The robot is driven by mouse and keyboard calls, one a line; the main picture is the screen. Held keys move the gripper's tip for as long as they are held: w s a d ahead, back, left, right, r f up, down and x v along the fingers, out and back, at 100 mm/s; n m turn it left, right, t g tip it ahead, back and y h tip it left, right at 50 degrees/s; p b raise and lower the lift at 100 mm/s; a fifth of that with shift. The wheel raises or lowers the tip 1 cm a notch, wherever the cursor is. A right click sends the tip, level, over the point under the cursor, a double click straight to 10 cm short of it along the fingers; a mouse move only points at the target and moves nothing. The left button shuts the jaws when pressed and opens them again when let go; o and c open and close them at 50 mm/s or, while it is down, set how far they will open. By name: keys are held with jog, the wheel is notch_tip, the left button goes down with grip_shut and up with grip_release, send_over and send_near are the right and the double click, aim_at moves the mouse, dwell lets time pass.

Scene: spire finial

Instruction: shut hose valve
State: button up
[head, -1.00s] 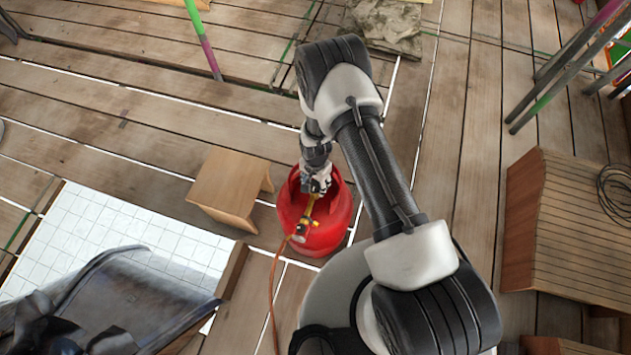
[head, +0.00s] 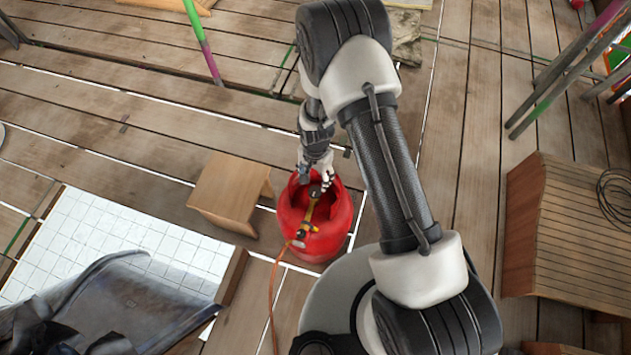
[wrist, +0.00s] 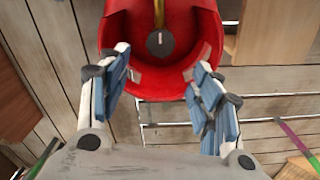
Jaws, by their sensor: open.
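A red gas cylinder (head: 335,238) stands on the deck with a brass-yellow fitting (head: 308,215) across its top and an orange hose (head: 273,290) running off. The hose valve's dark round knob (head: 315,191) sits at the fitting's end; in the wrist view the knob (wrist: 160,43) shows a short white mark roughly in line with the yellow pipe (wrist: 159,12). My gripper (head: 317,178) is just above and behind the knob, apart from it. In the wrist view its blue-padded fingers (wrist: 160,65) are spread and empty, one on each side below the knob.
The cylinder's red collar (wrist: 204,30) rises around the knob, close to my fingers. A wooden stool (head: 228,190) stands left of the cylinder. A wooden slatted box (head: 570,230) with a coiled cable (head: 615,190) is at the right. White tiles (head: 110,235) lie left.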

jog(key=shift+r, duration=1.25)
jog(key=shift+r, duration=0.1)
jog(key=d+r+n+t, duration=0.1)
jog(key=d+r, duration=0.2)
jog(key=r, duration=1)
jog(key=d+r+n+t, duration=0.1)
jog(key=d+r+n, duration=0.1)
jog(key=r, duration=1)
jog(key=s+d+r+n+t, duration=0.1)
jog(key=s+d+r+n, duration=0.1)
jog(key=s+r, duration=0.6)
jog(key=s+d+r+n+t, duration=0.1)
jog(key=s+d+r+n, duration=0.1)
jog(key=s+d+r, duration=0.3)
jog(key=s+r, duration=0.4)
jog(key=s, duration=0.3)
jog(key=shift+r+t, duration=0.15)
jog(key=shift+t, duration=0.15)
jog(key=shift+s+d, duration=0.1)
